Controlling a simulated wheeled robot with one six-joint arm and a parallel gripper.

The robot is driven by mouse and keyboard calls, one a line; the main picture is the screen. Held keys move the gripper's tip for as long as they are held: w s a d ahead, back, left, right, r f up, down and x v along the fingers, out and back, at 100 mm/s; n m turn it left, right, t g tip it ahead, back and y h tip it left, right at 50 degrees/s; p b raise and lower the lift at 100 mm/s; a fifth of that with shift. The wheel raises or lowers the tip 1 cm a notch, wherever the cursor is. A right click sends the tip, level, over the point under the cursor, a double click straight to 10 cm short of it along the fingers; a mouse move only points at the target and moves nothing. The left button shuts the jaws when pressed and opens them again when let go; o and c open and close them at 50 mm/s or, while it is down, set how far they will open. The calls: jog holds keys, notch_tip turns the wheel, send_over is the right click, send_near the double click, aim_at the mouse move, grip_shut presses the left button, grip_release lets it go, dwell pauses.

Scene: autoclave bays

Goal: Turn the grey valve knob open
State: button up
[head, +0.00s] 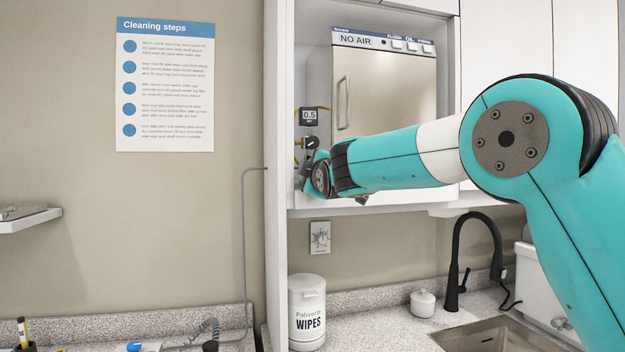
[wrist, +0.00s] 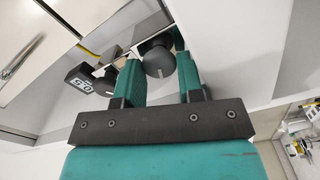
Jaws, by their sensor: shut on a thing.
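The grey valve knob (wrist: 158,62) is round with a pale line on its face. In the wrist view it sits between the two teal fingers of my gripper (wrist: 160,72), which is shut on it. In the head view my gripper (head: 308,172) is at the left inner side of the bay, and the wrist hides the grey knob there. A black knob (head: 311,143) shows just above my gripper. A small gauge reading 0.5 (head: 309,116) is above that; it also shows in the wrist view (wrist: 86,78).
The autoclave (head: 388,90) in the bay has a "NO AIR" display and a door handle close to my arm. The bay's white side wall (head: 279,180) stands left of my gripper. A wipes tub (head: 307,310) and black tap (head: 455,270) are on the counter below.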

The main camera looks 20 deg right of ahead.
jog(key=shift+f+n+b, duration=0.1)
jog(key=shift+n+b, duration=0.3)
jog(key=shift+n, duration=1.5)
jog(key=o, duration=0.9)
jog(key=shift+f, duration=0.1)
